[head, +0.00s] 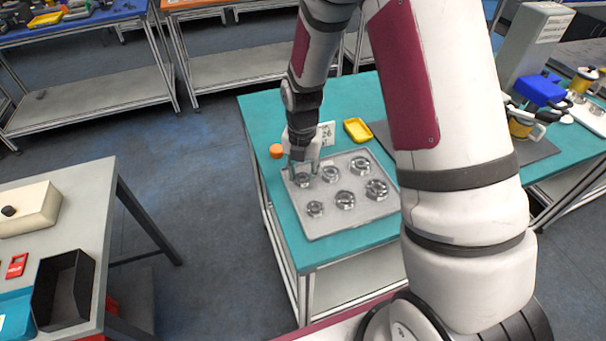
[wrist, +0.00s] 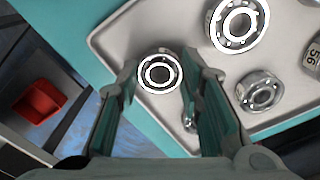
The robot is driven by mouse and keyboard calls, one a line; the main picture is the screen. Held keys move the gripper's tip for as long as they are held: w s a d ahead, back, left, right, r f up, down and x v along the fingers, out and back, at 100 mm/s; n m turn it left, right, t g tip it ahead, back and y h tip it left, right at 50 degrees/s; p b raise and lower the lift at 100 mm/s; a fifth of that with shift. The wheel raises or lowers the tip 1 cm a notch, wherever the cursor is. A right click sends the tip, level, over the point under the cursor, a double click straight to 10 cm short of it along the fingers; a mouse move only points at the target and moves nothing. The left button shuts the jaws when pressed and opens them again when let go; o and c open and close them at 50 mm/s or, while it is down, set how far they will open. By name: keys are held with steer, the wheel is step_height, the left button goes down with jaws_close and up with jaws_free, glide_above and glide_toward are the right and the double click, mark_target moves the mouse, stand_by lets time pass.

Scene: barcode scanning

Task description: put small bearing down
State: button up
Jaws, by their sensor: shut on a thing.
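A small metal bearing (wrist: 160,73) sits between the tips of my gripper (wrist: 160,76) in the wrist view. My gripper is shut on it. In the head view my gripper (head: 302,168) points down at the back left corner of the grey tray (head: 358,224), with the small bearing (head: 304,181) under it. The grey tray (wrist: 112,38) lies just below the bearing in the wrist view. I cannot tell whether the bearing touches the tray.
The tray lies on a teal table (head: 262,125). A yellow container (head: 357,129) and an orange round object (head: 276,151) are near the tray's back edge. A grey table (head: 100,210) stands at left.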

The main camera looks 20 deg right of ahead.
steer(key=shift+f, duration=0.35)
steer(key=shift+f, duration=0.1)
steer(key=o, duration=0.9)
